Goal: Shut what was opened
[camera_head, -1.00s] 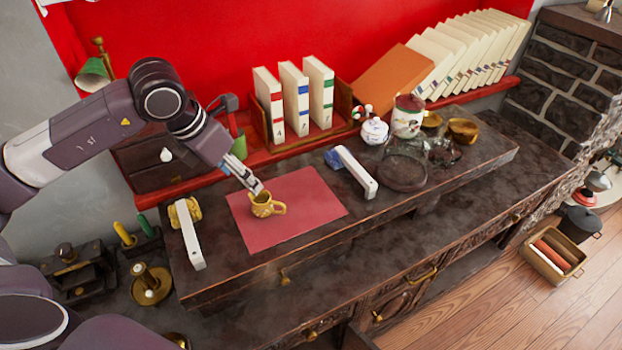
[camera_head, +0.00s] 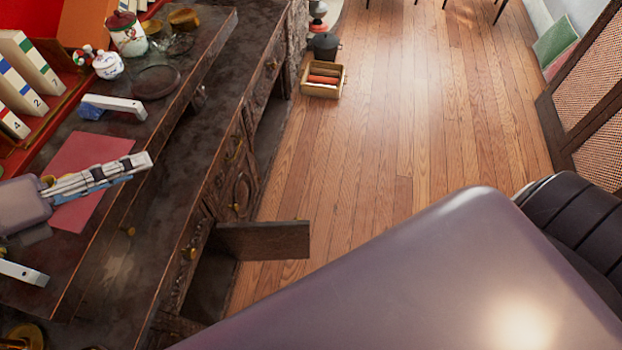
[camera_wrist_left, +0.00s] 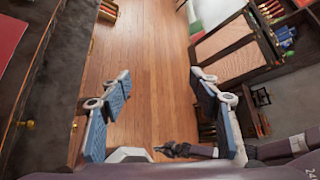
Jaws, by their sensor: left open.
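A dark wooden cabinet door (camera_head: 264,240) stands swung open from the front of the lower cabinet, sticking out over the floor. The dark opening beside it shows below the drawer knobs. My left gripper (camera_head: 148,162) is over the desk top and the red mat (camera_head: 92,150), up and left of the door and apart from it. In the left wrist view its two blue-padded fingers (camera_wrist_left: 160,80) are spread, with nothing between them. The door is not clear in that view. My right gripper is not in view.
The carved cabinet front (camera_head: 236,170) with brass knobs runs along the desk. A white bar handle (camera_head: 113,104), glass dish (camera_head: 156,82) and jars stand on top. The wooden floor (camera_head: 400,130) is clear beyond the door. A small crate (camera_head: 322,80) sits farther off.

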